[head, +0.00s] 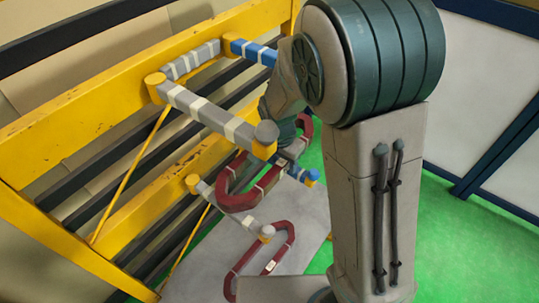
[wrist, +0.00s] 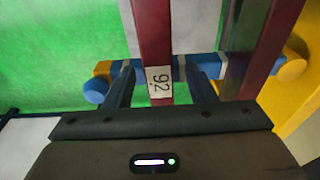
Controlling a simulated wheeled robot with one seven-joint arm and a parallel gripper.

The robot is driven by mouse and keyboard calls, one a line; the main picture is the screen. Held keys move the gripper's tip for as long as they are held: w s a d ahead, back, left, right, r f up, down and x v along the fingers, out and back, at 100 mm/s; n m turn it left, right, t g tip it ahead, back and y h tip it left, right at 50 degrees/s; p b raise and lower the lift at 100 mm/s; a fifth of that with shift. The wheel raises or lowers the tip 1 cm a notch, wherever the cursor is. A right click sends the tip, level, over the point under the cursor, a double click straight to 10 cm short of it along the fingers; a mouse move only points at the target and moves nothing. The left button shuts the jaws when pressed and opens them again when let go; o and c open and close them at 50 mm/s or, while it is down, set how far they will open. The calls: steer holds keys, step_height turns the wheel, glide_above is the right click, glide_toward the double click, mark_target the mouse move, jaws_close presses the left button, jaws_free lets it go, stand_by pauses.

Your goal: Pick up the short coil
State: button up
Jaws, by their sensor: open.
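Two dark red coils show in the head view. The upper coil (head: 236,199) hangs on the rack and is partly hidden by my arm. The lower coil (head: 236,270) lies against a grey panel. I cannot tell by length which is the short one. In the head view my gripper is mostly hidden behind my arm, by the upper coil.
A blue bar (wrist: 206,66) with pale bands crosses behind the tagged coil side. Another red length (wrist: 268,50) stands to its right. The yellow rack (head: 105,128) has padded grey arms (head: 205,108) with yellow end caps close to my arm. Green floor (head: 450,235) is clear at right.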

steer(key=shift+f, duration=0.35)
jaws_close()
steer(key=shift+w, duration=0.1)
steer(key=shift+r, duration=0.1)
